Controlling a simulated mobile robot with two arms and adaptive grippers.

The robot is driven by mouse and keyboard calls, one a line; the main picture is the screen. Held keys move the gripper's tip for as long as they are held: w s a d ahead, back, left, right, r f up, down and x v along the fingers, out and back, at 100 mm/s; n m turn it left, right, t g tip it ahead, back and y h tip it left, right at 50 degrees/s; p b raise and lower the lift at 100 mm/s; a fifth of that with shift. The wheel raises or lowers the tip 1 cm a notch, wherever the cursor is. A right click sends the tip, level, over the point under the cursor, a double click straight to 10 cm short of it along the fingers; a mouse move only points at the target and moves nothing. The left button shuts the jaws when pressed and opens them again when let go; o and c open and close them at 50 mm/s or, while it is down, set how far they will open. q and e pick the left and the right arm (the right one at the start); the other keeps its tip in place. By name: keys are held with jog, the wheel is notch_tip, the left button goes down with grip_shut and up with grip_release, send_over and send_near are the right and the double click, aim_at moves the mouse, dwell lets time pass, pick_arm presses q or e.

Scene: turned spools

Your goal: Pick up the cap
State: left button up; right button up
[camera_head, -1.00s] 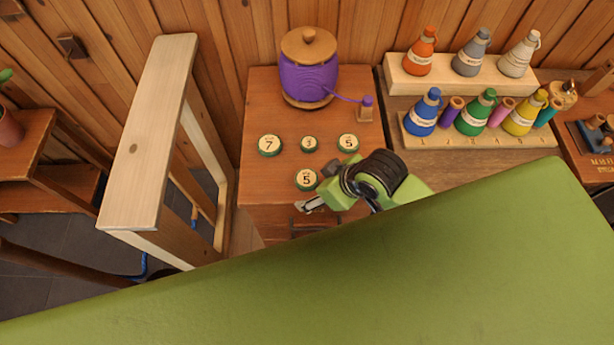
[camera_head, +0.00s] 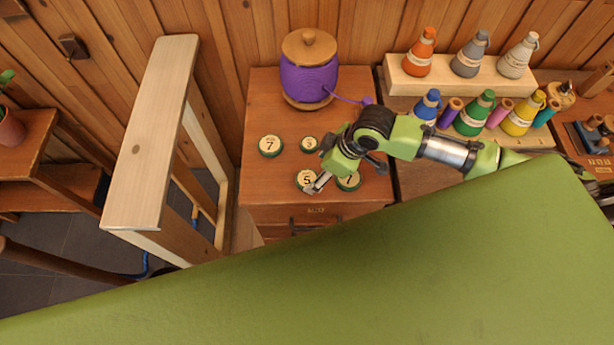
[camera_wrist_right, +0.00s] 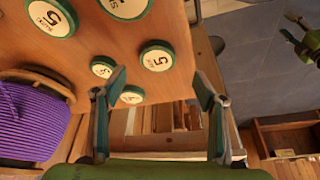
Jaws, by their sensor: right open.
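Several round, cap-like discs with pale numbered tops and green rims lie on the wooden cabinet top: a disc marked 7 (camera_head: 270,146), a disc marked 3 (camera_head: 309,144), a disc marked 5 (camera_head: 306,180) and another disc (camera_head: 348,183) beside it. Which one is the cap I cannot tell. My right gripper (camera_head: 343,174) is above the two front discs, open and empty. In the right wrist view its fingers (camera_wrist_right: 160,86) are spread apart, and a disc (camera_wrist_right: 157,58) shows beyond the gap between them. My left gripper is not in view.
A purple thread spool (camera_head: 308,82) with a wooden lid stands at the back of the cabinet top (camera_head: 262,192). Bottles and a rack (camera_head: 462,72) stand to the right. A pale wooden frame (camera_head: 150,150) rises on the left.

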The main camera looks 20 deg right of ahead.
aim_at(307, 178)
jog(key=shift+x, duration=0.8)
jog(key=shift+w+a+f+p, duration=0.2)
jog(key=shift+f+p, duration=0.15)
jog(key=shift+f, duration=0.15)
jog(key=p+x, duration=0.1)
jog(key=x, duration=0.3)
jog(key=shift+w, duration=0.25)
jog(key=c, duration=1)
